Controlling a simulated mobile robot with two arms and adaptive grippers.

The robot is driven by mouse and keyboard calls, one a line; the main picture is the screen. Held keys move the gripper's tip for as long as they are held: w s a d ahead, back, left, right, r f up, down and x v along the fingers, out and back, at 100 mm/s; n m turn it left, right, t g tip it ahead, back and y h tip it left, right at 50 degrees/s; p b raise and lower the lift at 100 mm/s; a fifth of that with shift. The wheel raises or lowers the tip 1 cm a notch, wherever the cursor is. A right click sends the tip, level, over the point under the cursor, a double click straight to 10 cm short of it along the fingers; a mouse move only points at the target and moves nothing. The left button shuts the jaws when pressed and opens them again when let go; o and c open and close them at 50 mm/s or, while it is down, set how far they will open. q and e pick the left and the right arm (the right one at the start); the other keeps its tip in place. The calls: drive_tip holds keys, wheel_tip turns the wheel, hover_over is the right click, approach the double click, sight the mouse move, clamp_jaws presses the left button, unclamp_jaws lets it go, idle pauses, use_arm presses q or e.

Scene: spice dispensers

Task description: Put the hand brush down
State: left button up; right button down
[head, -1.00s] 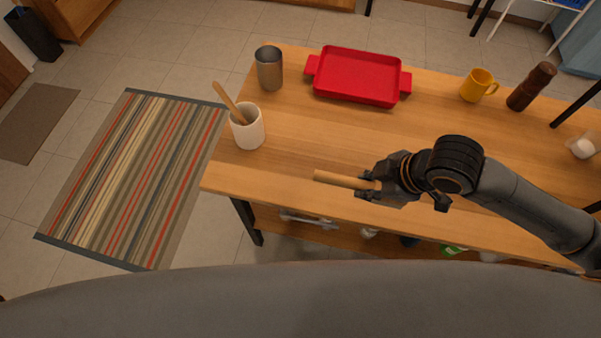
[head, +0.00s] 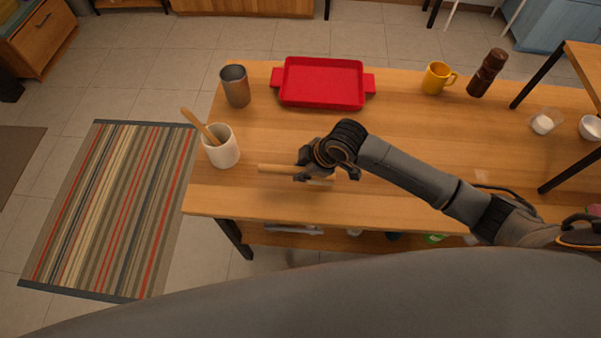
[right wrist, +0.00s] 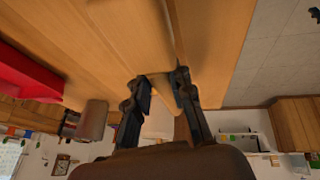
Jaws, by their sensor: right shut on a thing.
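The hand brush (head: 277,169) shows as a light wooden bar lying level over the front part of the wooden table (head: 250,198). My right gripper (head: 314,177) is shut on it, and one end sticks out to the left of the fingers. A short end also shows to the right of them. In the right wrist view the brush (right wrist: 160,122) is between the two dark fingers. I cannot tell whether it touches the table top. Bristles are not visible. My left gripper is not in view.
A white crock (head: 222,152) with a wooden utensil stands to the left. A metal cup (head: 236,88), red tray (head: 322,82), yellow mug (head: 436,78) and brown mill (head: 487,74) stand along the back. The table's middle is clear around the gripper.

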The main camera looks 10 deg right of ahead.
wheel_tip(320, 180, down, 3)
drive_tip(key=shift+w+a+f+p, duration=0.1)
drive_tip(key=shift+w+a+p, duration=0.05)
drive_tip(key=shift+p, duration=0.4)
drive_tip(key=shift+f, duration=0.2)
drive_tip(key=shift+f, duration=0.15)
drive_tip(key=c, duration=1.2)
unclamp_jaws()
drive_tip(key=shift+o, duration=0.2)
